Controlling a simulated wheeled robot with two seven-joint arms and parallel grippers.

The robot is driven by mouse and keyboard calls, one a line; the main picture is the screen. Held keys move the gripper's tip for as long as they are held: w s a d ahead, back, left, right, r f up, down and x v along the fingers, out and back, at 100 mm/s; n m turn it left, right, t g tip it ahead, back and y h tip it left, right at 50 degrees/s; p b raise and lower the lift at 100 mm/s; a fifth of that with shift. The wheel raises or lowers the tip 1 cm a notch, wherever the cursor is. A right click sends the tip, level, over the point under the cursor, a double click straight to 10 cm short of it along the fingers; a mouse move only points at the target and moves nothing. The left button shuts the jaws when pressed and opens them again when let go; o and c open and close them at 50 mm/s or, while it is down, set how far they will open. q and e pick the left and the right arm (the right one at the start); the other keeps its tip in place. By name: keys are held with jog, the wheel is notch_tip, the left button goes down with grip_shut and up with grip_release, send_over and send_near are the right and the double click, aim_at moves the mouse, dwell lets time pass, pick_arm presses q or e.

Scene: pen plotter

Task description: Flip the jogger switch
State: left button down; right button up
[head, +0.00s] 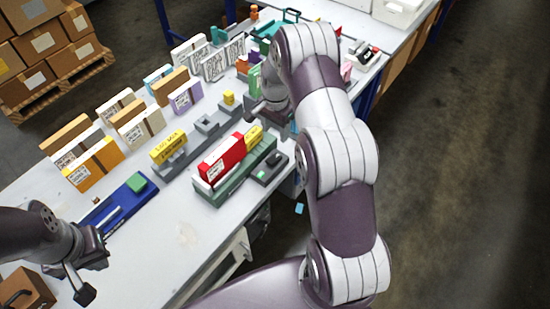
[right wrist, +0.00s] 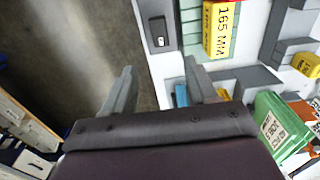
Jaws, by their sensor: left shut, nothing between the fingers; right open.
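The jogger (head: 211,193) is a grey-green tray on the table, holding a red-and-white carton (head: 222,158) and a yellow 165 MM block (head: 253,134). A small dark box with a light switch (head: 262,174) sits beside it at the table's front edge. The switch also shows in the right wrist view (right wrist: 160,42), above and ahead of the fingers. My right gripper (right wrist: 160,84) is open and empty, apart from the switch; the head view shows it partly hidden by my arm. My left gripper (head: 80,288) is shut and empty at the lower left.
Several cartons (head: 95,165) stand in rows along the back of the table. A green carton (right wrist: 280,125) is right of my right gripper. Bare table (head: 180,235) lies front left.

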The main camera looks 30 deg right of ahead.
aim_at(275, 157)
notch_tip(275, 157, down, 9)
jog(key=p, duration=0.2)
jog(key=shift+a+f+p, duration=0.1)
jog(key=shift+f+p, duration=0.05)
jog(key=shift+p, duration=0.15)
jog(key=shift+d+f, duration=0.25)
jog(key=shift+f, duration=1.35)
pick_arm(q)
notch_tip(275, 157, up, 3)
jog(key=shift+w+d+r, duration=0.1)
jog(key=shift+d, duration=0.05)
pick_arm(e)
jog(key=shift+a, duration=0.1)
